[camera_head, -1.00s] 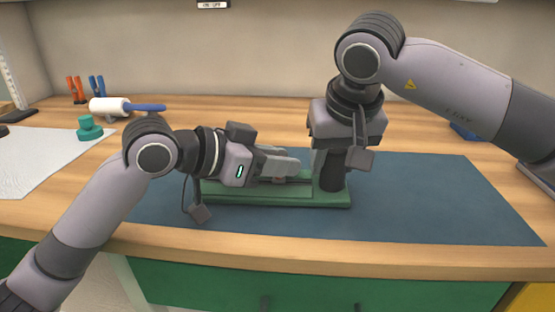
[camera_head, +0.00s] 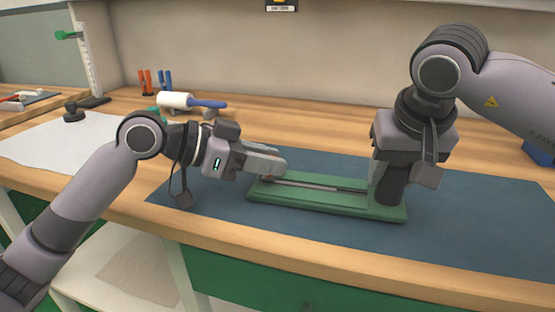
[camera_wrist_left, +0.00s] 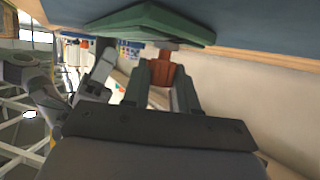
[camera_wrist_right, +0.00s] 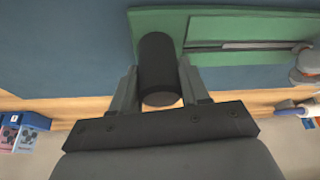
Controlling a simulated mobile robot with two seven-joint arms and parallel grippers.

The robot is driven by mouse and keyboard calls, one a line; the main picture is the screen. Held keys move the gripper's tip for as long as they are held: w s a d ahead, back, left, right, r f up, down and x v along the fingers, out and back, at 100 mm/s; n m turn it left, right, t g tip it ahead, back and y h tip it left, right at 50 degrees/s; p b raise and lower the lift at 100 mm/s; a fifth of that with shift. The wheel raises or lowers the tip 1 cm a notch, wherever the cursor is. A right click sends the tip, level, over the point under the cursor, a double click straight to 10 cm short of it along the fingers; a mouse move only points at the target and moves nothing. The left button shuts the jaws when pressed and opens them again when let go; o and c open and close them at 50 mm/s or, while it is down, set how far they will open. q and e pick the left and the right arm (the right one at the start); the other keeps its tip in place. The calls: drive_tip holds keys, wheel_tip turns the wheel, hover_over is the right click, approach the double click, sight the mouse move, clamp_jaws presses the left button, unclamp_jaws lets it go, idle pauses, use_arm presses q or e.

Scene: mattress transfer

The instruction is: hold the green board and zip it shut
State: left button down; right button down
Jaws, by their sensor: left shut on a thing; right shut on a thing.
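The green board (camera_head: 330,207) lies flat on the blue mat, with a grey zip track (camera_head: 310,185) running along its length. My left gripper (camera_head: 275,170) is at the board's left end, shut on a reddish-brown pull (camera_wrist_left: 166,70), which shows between its fingers in the left wrist view. My right gripper (camera_head: 387,175) points down at the board's right end, shut on a black upright post (camera_wrist_right: 157,65). The post stands on the board in the right wrist view. In the head view, my left fingers mostly hide the pull.
The blue mat (camera_head: 480,215) is clear to the right of the board. A white roller with a blue handle (camera_head: 190,102) and orange and blue pliers (camera_head: 155,80) are behind the left arm. A white sheet (camera_head: 50,145) lies at left. The table's wooden front edge is close.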

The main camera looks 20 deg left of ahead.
use_arm(q)
drive_tip(key=shift+w+a, duration=0.1)
drive_tip(key=shift+a, duration=0.05)
use_arm(e)
drive_tip(key=shift+d+r, duration=0.1)
use_arm(q)
drive_tip(key=c, duration=0.9)
unclamp_jaws()
drive_tip(key=v, duration=1.2)
use_arm(e)
drive_tip(key=shift+c, duration=2.4)
unclamp_jaws()
